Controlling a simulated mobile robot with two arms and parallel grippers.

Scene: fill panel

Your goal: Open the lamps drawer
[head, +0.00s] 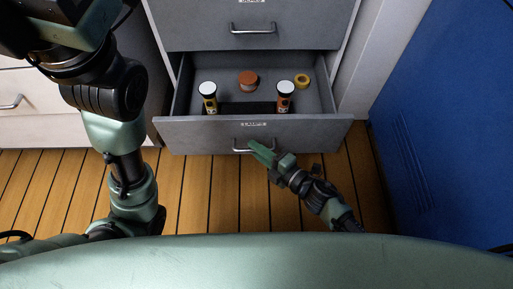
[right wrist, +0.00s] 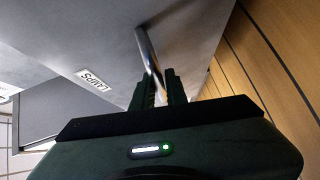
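The lamps drawer (head: 185,135) is grey and pulled out, its inside showing in the head view. Its front bears a label reading LAMPS (right wrist: 93,79). A metal bar handle (right wrist: 146,45) sits on the front, also seen in the head view (head: 238,150). My right gripper (head: 256,147) is at this handle. In the right wrist view its two dark fingers (right wrist: 163,88) lie on either side of the bar, closed on it. My left arm rises at the left of the head view; its fingers are out of the picture.
A shut drawer (head: 200,28) is above. A blue cabinet (head: 440,120) stands right. Wooden floor (head: 200,195) lies clear in front.

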